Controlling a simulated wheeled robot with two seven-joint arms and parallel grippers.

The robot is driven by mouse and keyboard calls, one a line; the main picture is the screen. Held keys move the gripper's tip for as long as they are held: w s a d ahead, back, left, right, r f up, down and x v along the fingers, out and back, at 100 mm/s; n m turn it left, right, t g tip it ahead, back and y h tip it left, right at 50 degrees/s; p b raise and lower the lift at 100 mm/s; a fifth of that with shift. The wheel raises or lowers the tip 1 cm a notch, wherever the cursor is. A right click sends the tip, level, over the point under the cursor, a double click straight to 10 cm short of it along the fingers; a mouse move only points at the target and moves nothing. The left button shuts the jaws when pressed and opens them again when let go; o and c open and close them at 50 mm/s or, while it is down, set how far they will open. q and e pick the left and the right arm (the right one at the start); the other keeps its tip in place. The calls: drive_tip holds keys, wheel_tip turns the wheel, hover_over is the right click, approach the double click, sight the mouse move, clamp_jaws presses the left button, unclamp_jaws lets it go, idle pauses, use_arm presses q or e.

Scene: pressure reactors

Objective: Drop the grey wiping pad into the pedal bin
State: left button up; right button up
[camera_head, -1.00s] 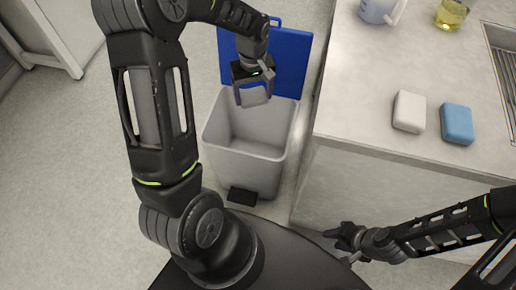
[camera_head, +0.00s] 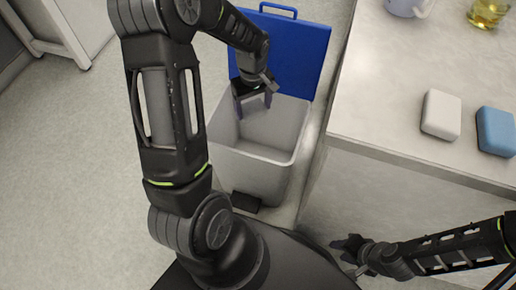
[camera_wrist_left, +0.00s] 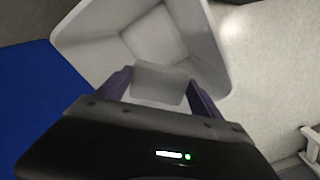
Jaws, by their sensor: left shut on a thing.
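The grey wiping pad (camera_wrist_left: 160,83) is between the fingers of my left gripper (camera_wrist_left: 158,88) in the wrist view, over the bin's mouth. In the head view, my left gripper (camera_head: 253,103) is at the bin opening; the pad there is hard to tell from the grey bin wall. The pedal bin (camera_head: 252,172) is grey, with its blue lid (camera_head: 290,50) standing open behind it. The bin interior also shows in the wrist view (camera_wrist_left: 95,20). My right gripper (camera_head: 350,250) is low beside the counter, and its fingers are too small to read.
A pale counter (camera_head: 390,110) stands right of the bin. On it are a white block (camera_head: 441,114), a blue block (camera_head: 496,131), a pale mug (camera_head: 405,5) and a glass of yellow liquid (camera_head: 488,12). The bin's dark pedal (camera_head: 245,202) faces me. Open floor lies to the left.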

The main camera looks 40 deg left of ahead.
use_arm(q)
drive_tip(key=shift+f+b, duration=1.55)
drive_tip(key=shift+f, duration=0.8)
drive_tip(key=o, duration=1.4)
drive_tip(key=shift+c, duration=0.2)
drive_tip(key=shift+r, duration=0.1)
wheel_tip(320, 180, up, 8)
drive_tip(key=shift+f+p, duration=0.15)
drive_tip(key=shift+p, duration=1)
